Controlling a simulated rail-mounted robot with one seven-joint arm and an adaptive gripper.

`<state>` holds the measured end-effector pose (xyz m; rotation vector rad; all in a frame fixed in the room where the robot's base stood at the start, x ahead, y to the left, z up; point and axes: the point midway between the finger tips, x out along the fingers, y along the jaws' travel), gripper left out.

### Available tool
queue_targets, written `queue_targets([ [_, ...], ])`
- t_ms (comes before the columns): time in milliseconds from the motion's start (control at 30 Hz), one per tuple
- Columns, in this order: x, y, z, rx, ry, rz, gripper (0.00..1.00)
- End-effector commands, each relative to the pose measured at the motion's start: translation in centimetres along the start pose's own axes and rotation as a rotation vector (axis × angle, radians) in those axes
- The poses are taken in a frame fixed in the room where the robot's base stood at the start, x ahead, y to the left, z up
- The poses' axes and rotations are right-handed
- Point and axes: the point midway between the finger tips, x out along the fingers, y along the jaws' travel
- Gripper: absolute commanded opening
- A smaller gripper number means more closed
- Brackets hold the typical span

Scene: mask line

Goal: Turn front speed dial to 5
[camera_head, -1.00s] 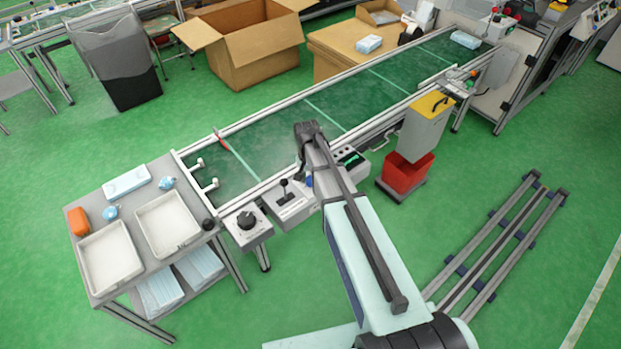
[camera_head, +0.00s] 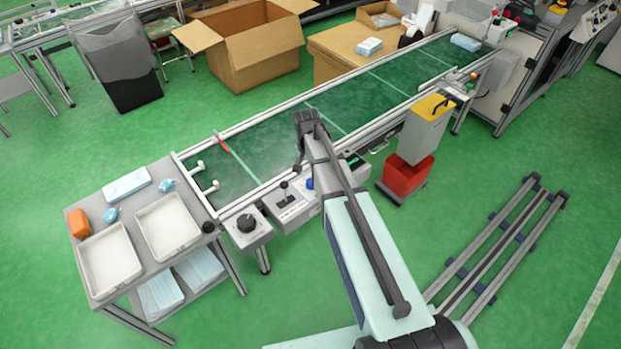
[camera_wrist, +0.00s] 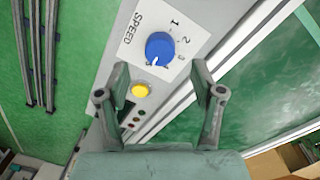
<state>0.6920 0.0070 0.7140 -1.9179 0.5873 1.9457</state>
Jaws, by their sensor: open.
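The blue speed dial (camera_wrist: 159,47) sits on a white plate (camera_wrist: 131,44) marked SPEED with numbers around it; 1 and 2 are readable. Its white pointer mark faces the lower side of the picture, slightly left; the number there is not clear. In the head view the blue dial (camera_head: 310,183) shows small beside my arm, on the conveyor's near side. My gripper (camera_wrist: 162,86) is open and empty. In the wrist view its fingers lie below the dial, one to each side, and the dial appears apart from them.
A yellow button (camera_wrist: 140,91) and small indicators sit below the dial in the wrist view. The green conveyor (camera_head: 260,140) runs behind the panel. A control box with a black knob (camera_head: 246,223) and a joystick box (camera_head: 288,203) stand left. A red bin (camera_head: 405,177) stands right.

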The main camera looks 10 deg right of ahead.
Motion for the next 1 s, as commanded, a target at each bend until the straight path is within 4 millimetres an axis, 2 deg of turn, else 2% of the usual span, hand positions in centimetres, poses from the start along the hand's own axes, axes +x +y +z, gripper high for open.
queue_targets([
  [33,-1.1,0.0,0.0,0.0,0.002,-0.001,0.67],
  [200,-4.0,0.0,0.0,0.0,0.001,-0.001,0.67],
  [400,-6.0,0.0,0.0,0.0,0.0,0.0,0.67],
  [600,-6.6,0.0,0.1,0.0,-0.002,0.001,0.67],
  [1000,-6.3,0.2,0.3,-0.006,-0.002,0.0,0.67],
])
